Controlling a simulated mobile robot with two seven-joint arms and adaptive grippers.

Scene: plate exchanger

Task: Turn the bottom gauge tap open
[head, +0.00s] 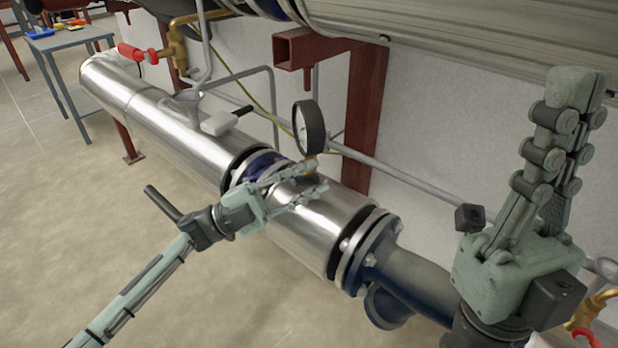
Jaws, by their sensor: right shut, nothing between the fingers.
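A round pressure gauge (309,127) with a black rim stands upright on the insulated silver pipe. A small brass fitting (311,163) shows under the gauge; any tap handle there is hidden or too small to make out. My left gripper (320,175) is open, its two fingers pointing right at the foot of the gauge. The upper finger overlaps the brass fitting in the picture; I cannot tell whether it touches. My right gripper (575,100) is shut and empty, pointing up at the right, well apart from the gauge.
The silver pipe (150,110) runs from upper left to a dark blue flange (372,255). A red-handled brass valve (172,45) is at upper left, another red handle (584,338) at lower right. A red-brown steel support (362,120) stands behind.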

